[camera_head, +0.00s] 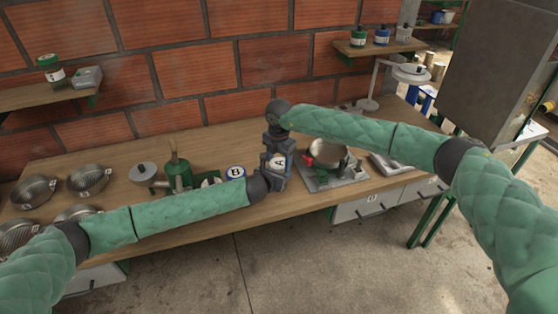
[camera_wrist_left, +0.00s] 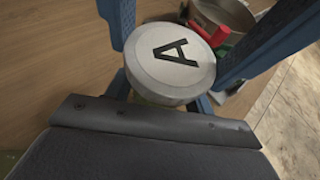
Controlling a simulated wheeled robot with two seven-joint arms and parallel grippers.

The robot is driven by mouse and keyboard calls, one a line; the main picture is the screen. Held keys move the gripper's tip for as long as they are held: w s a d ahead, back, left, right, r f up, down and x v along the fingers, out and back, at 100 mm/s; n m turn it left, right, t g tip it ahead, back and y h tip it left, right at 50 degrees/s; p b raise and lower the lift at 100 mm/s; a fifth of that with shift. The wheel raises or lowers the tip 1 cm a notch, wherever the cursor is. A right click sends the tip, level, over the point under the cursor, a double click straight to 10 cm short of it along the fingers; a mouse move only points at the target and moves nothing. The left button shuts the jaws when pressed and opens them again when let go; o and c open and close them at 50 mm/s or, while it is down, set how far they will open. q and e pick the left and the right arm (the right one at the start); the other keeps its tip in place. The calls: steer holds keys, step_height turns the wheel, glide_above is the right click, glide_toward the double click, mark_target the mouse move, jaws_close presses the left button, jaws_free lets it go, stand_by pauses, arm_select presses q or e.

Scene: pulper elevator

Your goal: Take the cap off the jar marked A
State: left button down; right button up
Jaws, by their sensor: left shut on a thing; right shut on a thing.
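The jar marked A shows its pale round cap with a black A (camera_wrist_left: 178,62) in the left wrist view; the cap also shows in the head view (camera_head: 279,162). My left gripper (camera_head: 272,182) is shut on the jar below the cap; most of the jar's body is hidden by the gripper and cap. My right gripper (camera_head: 277,158) comes down from above, its blue fingers on either side of the cap, shut on it. The cap appears to sit on the jar; whether it has turned or lifted cannot be told.
A jar marked B (camera_head: 236,172) stands just left of the grippers. A metal pan (camera_head: 328,152) with a red part stands close on the right. A green device (camera_head: 178,175) and several metal bowls (camera_head: 88,179) are on the left of the wooden table (camera_head: 118,165).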

steer(key=n, duration=0.8)
steer(key=o, duration=1.1)
